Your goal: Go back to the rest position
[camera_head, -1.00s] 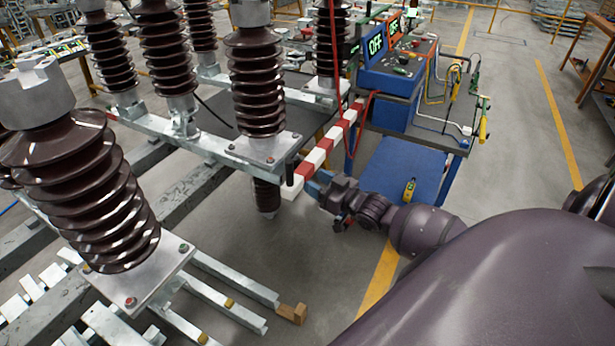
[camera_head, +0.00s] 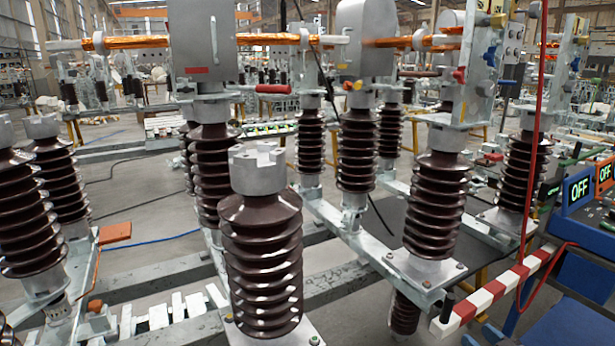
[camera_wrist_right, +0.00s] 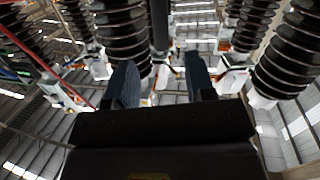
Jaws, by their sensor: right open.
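My right gripper shows at the bottom edge of the head view (camera_head: 482,338), where only its bluish fingertips can be seen, just right of the red-and-white bar's near end. In the right wrist view its two blue-grey fingers (camera_wrist_right: 161,85) stand apart with nothing between them. Brown ribbed insulators and the roof show beyond the fingers. My left gripper is in neither view.
Brown ribbed insulators (camera_head: 262,260) stand on grey metal beams. The red-and-white bar (camera_head: 492,292) slopes across the lower right. A red cable (camera_head: 533,130) hangs nearby.

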